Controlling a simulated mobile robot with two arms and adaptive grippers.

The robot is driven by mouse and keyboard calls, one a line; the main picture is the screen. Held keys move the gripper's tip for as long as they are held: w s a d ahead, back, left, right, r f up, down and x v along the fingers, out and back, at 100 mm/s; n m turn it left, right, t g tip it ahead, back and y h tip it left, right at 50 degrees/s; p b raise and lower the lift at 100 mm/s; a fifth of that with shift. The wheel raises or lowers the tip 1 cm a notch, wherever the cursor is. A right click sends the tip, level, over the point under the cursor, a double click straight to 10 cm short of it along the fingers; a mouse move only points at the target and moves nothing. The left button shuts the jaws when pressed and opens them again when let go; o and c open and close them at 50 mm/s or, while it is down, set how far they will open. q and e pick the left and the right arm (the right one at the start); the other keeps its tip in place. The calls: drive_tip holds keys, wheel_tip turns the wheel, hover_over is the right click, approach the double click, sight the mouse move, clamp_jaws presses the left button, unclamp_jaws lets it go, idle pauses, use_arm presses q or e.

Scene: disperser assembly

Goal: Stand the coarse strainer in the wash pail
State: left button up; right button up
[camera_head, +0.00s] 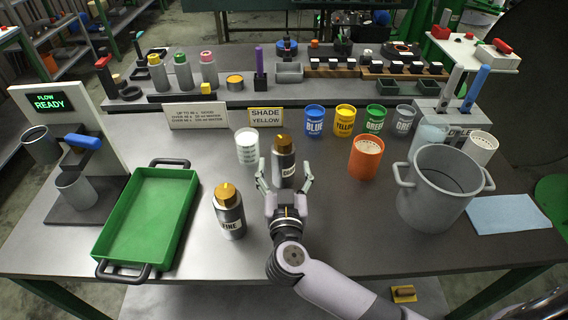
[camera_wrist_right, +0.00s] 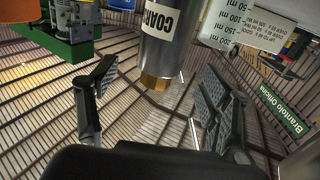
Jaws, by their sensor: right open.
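The coarse strainer (camera_head: 285,157), a grey metal cylinder with a brass cap, stands upright on the table near its middle. Its label, partly readable as "COAR", shows in the right wrist view, where the strainer (camera_wrist_right: 163,50) lies ahead between the fingers. My right gripper (camera_head: 285,176) is open, its fingers spread on either side of the strainer with gaps to it; whether either touches is not clear. The wash pail (camera_head: 432,205), a grey two-handled pot, stands on the table to the right; its open inside looks empty. My left gripper is not in view.
A similar cylinder labelled "FINE" (camera_head: 230,215) stands left of my right arm. A white measuring cup (camera_head: 247,147) is close left of the strainer. An orange perforated-top cup (camera_head: 366,158) stands between strainer and pail. A green tray (camera_head: 145,215) lies left; a blue cloth (camera_head: 508,215) lies right.

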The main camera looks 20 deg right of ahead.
sight(283, 159)
drive_tip(key=shift+w+d, duration=0.1)
drive_tip(key=shift+w, duration=0.5)
drive_tip(key=shift+w+d+r, duration=0.1)
drive_tip(key=shift+w, duration=0.25)
drive_tip(key=x, duration=0.3)
drive_tip(key=shift+w+d, duration=0.15)
drive_tip(key=shift+w, duration=0.15)
drive_tip(key=shift+w+d, duration=0.1)
drive_tip(key=shift+w, duration=0.3)
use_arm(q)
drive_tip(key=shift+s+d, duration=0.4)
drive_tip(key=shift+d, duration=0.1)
use_arm(e)
drive_tip(key=shift+c, duration=0.8)
drive_tip(key=c, duration=1.6)
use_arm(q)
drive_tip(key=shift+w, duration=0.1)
use_arm(e)
drive_tip(key=shift+r, duration=0.15)
